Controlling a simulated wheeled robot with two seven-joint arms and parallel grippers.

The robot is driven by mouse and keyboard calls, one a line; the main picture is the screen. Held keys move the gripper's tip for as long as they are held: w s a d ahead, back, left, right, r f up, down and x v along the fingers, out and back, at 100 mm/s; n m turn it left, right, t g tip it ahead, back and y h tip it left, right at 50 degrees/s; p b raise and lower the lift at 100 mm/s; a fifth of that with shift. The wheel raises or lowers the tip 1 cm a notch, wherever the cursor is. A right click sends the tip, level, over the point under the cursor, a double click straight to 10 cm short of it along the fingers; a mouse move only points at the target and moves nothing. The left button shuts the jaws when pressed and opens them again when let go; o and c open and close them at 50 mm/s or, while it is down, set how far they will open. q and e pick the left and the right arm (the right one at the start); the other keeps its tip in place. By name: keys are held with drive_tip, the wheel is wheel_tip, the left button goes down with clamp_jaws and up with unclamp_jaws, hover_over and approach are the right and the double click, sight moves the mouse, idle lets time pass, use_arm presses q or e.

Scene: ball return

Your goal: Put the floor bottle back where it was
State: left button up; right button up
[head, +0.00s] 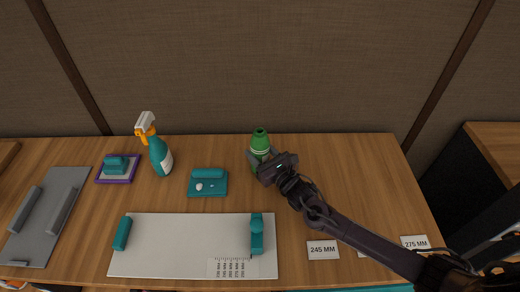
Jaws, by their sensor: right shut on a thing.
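A green bottle (260,140) with a green cap stands upright, as far as I can tell, at the back middle of the wooden table. My right gripper (263,161) is shut on it from the front right. The gripper hides the lower part of the bottle, so I cannot tell whether its base touches the table. A teal spray bottle (161,158) with a white and orange head stands to the left. My left gripper is not in view.
The wooden table (340,185) is clear to the right of the bottle. A white board (190,245) with teal blocks lies in front. A teal tray (208,189), a purple-edged pad (103,178), a grey board (30,245) and number cards (322,250) also lie there.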

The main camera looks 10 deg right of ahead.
drive_tip(key=shift+f, duration=0.15)
drive_tip(key=o, duration=1.2)
drive_tip(key=shift+c, duration=0.2)
drive_tip(key=shift+r, duration=0.25)
drive_tip(key=b+v, duration=0.1)
drive_tip(key=v, duration=1.1)
drive_tip(key=shift+s+f, duration=0.1)
drive_tip(key=shift+f, duration=0.05)
